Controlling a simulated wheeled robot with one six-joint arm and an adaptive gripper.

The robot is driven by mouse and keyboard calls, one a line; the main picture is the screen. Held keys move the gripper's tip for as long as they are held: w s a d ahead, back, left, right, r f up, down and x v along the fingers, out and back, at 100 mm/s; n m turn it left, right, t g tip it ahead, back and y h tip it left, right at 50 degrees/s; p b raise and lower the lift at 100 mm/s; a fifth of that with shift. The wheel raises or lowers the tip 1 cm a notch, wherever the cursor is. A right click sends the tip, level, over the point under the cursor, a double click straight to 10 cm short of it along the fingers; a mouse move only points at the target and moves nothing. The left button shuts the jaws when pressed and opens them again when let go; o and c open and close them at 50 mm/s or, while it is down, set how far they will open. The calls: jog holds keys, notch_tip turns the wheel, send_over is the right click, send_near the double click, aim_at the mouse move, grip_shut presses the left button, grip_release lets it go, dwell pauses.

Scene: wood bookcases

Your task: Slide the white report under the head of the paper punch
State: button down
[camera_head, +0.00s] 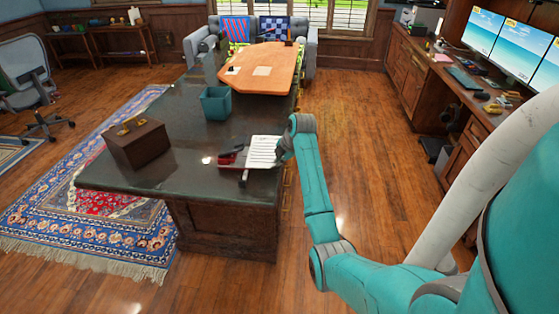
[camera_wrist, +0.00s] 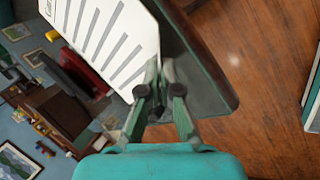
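The white report (camera_head: 264,151) lies flat near the right edge of the dark desk, with grey lines printed on it. It also shows large in the wrist view (camera_wrist: 112,38). The red and black paper punch (camera_head: 230,157) stands beside the report's left side; in the wrist view the punch (camera_wrist: 88,72) is at the report's lower left edge. How far the sheet reaches under its head cannot be told. My gripper (camera_wrist: 160,68) has its fingertips close together at the report's near right edge and looks shut on it. In the head view my arm hides the fingertips.
The dark desk (camera_head: 160,180) also holds a brown wooden box (camera_head: 135,145) at left and a teal bin (camera_head: 215,103) behind the report. Open wood floor (camera_head: 350,130) is on the right.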

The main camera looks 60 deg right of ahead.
aim_at(260, 165)
jog(key=shift+w+a+f, duration=0.35)
jog(key=shift+w+f, duration=0.35)
jog(key=shift+w+a+f, duration=0.35)
jog(key=shift+w+f, duration=0.3)
jog(key=shift+f, duration=0.05)
jog(key=shift+w+a, duration=0.3)
jog(key=shift+w, duration=0.3)
jog(key=shift+w+a, duration=0.3)
jog(key=shift+w, duration=0.35)
jog(key=shift+w+a, duration=0.3)
jog(key=shift+w, duration=0.3)
jog(key=c, duration=1.2)
grip_release()
jog(key=shift+c, duration=0.2)
jog(key=shift+r, duration=0.1)
jog(key=v, duration=1.2)
